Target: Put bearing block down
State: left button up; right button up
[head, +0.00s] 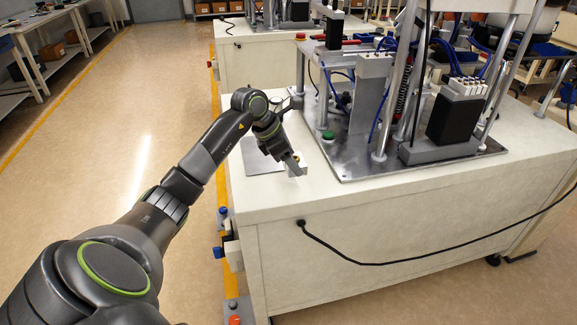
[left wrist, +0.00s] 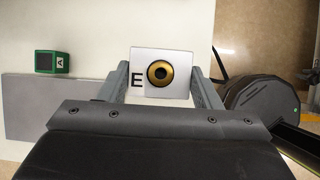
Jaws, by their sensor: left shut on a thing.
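The bearing block (left wrist: 142,62) is a white block with a black letter E and a gold ring around a dark hole. In the left wrist view it sits between the two fingers of my left gripper (left wrist: 163,88), which is shut on it. In the head view my left gripper (head: 297,166) is low at the front left part of the white bench top (head: 245,205). The block is small and partly hidden there. I cannot tell whether it touches the bench. My right gripper is not in view.
A flat grey plate (head: 262,160) lies on the bench beside the gripper. A green block with a letter (left wrist: 52,62) is left of the bearing block in the left wrist view. The machine's metal base plate (head: 350,172) is close on the right. A floor aisle runs along the left.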

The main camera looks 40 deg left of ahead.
aim_at(291, 172)
pick_arm(q)
notch_tip(291, 172, down, 4)
jog(key=shift+f, duration=0.1)
jog(key=o, duration=1.1)
jog(key=shift+f, duration=0.1)
jog(key=shift+o, duration=0.2)
jog(key=shift+r, duration=0.2)
jog(key=shift+s+a+r, duration=0.1)
jog(key=shift+s+r, duration=0.05)
jog(key=shift+r, duration=0.15)
jog(key=v, duration=1.1)
jog(key=shift+r, duration=0.15)
